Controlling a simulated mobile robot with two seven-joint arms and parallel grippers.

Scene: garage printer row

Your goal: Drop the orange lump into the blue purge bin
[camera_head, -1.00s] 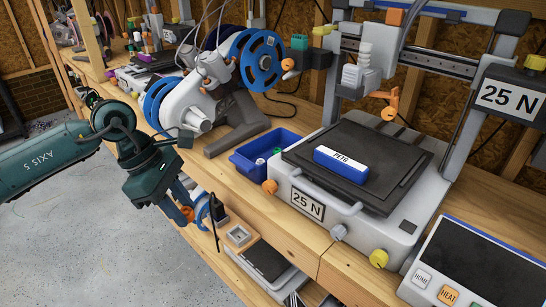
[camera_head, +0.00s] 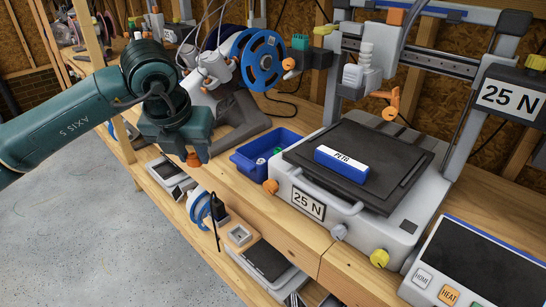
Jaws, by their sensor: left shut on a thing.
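The orange lump (camera_head: 193,160) shows just under my left gripper (camera_head: 191,154), which is shut on it. The fingers are mostly hidden behind the dark green gripper body. The gripper and lump are left of the blue purge bin (camera_head: 244,167), apart from it and near the bench's front edge in the picture. The bin stands open on the wooden bench, against the left side of the printer, with some small white and green bits inside. My right gripper is not in view.
The printer bed (camera_head: 385,195) carries a blue-and-white block (camera_head: 341,165). A grey spool holder with a blue spool (camera_head: 259,60) stands behind my left gripper. A lower shelf holds a grey tray (camera_head: 270,260). The control panel (camera_head: 480,262) is at lower right.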

